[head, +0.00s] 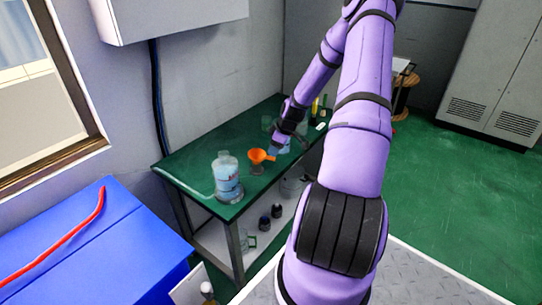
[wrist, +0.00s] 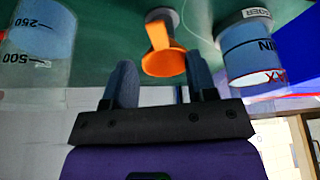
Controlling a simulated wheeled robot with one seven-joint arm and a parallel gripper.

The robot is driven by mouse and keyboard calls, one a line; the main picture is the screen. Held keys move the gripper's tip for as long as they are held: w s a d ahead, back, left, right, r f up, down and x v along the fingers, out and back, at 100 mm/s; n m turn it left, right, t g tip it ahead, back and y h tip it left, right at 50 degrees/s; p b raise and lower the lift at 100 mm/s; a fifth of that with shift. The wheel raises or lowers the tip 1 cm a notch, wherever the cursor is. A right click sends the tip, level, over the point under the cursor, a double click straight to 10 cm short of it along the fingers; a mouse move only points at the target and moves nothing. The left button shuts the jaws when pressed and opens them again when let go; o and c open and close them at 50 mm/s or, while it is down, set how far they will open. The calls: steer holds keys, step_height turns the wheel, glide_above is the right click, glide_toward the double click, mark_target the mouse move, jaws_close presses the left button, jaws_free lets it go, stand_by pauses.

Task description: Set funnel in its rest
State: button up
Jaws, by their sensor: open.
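The orange funnel (head: 258,155) shows wide end up over a small dark grey rest (head: 257,170) on the green bench. In the wrist view the funnel (wrist: 163,60) lies just beyond and between my fingertips, with a grey round base (wrist: 165,13) behind its narrow end. It looks upright in the rest, but I cannot tell how deeply it sits. My gripper (head: 273,153) is at the funnel's right side; in the wrist view my gripper (wrist: 160,75) is open, with a finger to each side and a gap to the funnel.
A labelled bottle of blue liquid (head: 227,178) stands left of the funnel on the bench (head: 190,165); it also shows in the wrist view (wrist: 248,50). A graduated beaker (wrist: 38,40) is on the other side. A wall is behind; jars stand on the lower shelf.

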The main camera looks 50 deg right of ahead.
steer(key=shift+v, duration=1.2)
steer(key=shift+r, duration=0.1)
steer(key=s+a+r+m+g+h, duration=0.1)
steer(key=a+r+h, duration=0.1)
steer(key=a+r, duration=1.05)
steer(key=s+a+r+m+h, duration=0.1)
steer(key=a+r, duration=0.8)
steer(key=r, duration=0.7)
steer(key=s+a+r+m+t, duration=0.1)
steer(key=s+a+r, duration=0.4)
steer(key=s, duration=0.5)
steer(key=s+a+r+m+t+y, duration=0.1)
steer(key=s+a+r+m, duration=0.1)
steer(key=s+a+r, duration=0.4)
steer(key=s+a, duration=0.4)
steer(key=shift+s, duration=0.15)
